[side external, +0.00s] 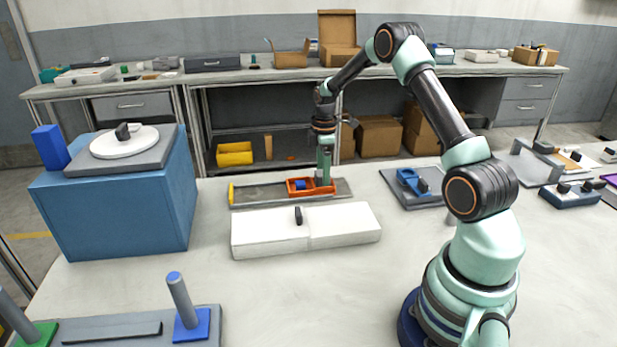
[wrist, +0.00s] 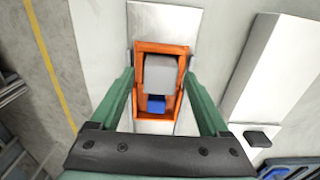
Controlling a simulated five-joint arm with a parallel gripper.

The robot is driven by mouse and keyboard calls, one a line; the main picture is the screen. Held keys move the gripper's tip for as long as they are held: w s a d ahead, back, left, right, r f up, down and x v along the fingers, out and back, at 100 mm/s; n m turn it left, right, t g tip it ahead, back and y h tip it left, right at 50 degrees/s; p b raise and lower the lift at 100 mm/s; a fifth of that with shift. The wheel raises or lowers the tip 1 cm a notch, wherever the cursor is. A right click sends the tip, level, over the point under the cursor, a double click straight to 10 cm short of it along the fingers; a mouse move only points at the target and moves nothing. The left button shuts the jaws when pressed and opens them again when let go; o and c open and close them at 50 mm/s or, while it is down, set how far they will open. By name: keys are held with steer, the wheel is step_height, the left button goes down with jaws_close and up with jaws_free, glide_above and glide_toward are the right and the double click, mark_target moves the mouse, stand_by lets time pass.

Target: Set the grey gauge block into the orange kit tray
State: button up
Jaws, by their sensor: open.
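The orange kit tray (side external: 309,193) sits on a grey board behind the white blocks in the side view. It also shows in the wrist view (wrist: 162,48), with its rim around a grey gauge block (wrist: 160,74) and a small blue block (wrist: 156,104). The grey block lies within the tray's outline, at its upper part in the wrist view. My gripper (side external: 325,180) points down at the tray's right part in the side view. In the wrist view its green fingers are apart, one on each side of the grey block, with gaps visible. The grey block is hidden in the side view.
Two low white blocks (side external: 270,240) stand in front of the tray, with a small dark knob on top. A blue box (side external: 120,215) with a round white plate stands at the left. A blue fixture (side external: 412,182) lies to the right. The front table middle is clear.

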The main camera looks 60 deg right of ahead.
steer(key=shift+r, duration=0.1)
step_height(320, 180, up, 12)
steer(key=s+a+r+m+t, duration=0.1)
steer(key=a+r+m, duration=0.1)
steer(key=a+r, duration=0.5)
steer(key=s+a+r+m+t, duration=0.1)
steer(key=s+a+m+t, duration=0.1)
steer(key=s+a, duration=0.4)
steer(key=s+a+m+t, duration=0.2)
steer(key=s+a+m, duration=0.3)
steer(key=a, duration=0.8)
steer(key=s, duration=0.2)
steer(key=shift+s+r+t, duration=0.3)
steer(key=shift+r, duration=0.05)
